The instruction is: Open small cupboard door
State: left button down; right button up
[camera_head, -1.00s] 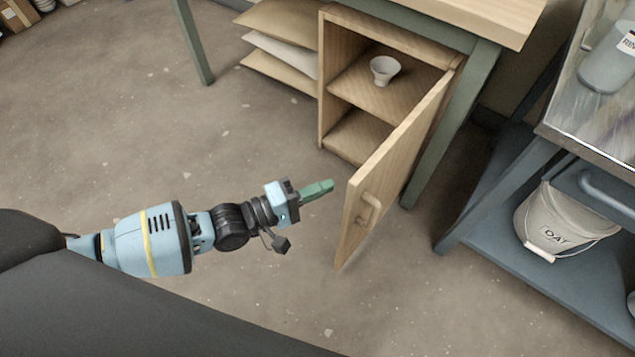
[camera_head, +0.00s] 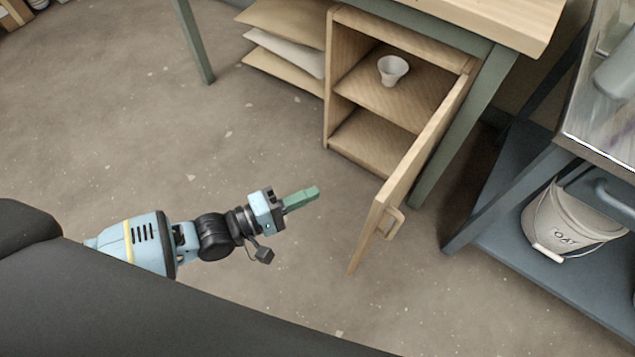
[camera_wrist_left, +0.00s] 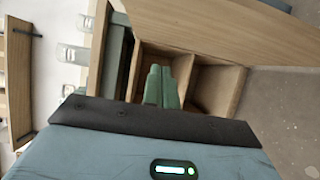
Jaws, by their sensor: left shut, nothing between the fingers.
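The small wooden cupboard (camera_head: 333,85) stands under the workbench with its inside showing. Its door (camera_head: 418,153) is swung wide open on hinges at the right side, with a loop handle (camera_head: 393,224) on its outer face. My left gripper (camera_head: 316,192) is shut and empty, in front of the cupboard and to the left of the door's free edge, apart from it. In the left wrist view its green fingers (camera_wrist_left: 161,86) lie together, with the cupboard's shelf and compartments (camera_wrist_left: 213,88) beyond. My right gripper is not in view.
A small white cup (camera_head: 392,70) stands on the cupboard's shelf. Flat sacks (camera_head: 284,58) are stacked left of the cupboard. A blue-grey rack (camera_head: 520,262) at right holds a white bucket (camera_head: 566,222) marked OAT. The floor in front and left is clear.

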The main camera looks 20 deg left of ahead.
pick_arm(q)
jog(key=s+a, duration=0.3)
jog(key=s, duration=0.2)
jog(key=shift+s+a+p, duration=0.2)
jog(key=shift+a+p, duration=0.05)
jog(key=shift+p, duration=0.15)
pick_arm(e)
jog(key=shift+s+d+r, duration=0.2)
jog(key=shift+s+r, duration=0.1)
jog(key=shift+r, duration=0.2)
pick_arm(q)
jog(key=shift+r, duration=0.1)
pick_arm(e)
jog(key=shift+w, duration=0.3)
pick_arm(q)
jog(key=shift+a, duration=0.1)
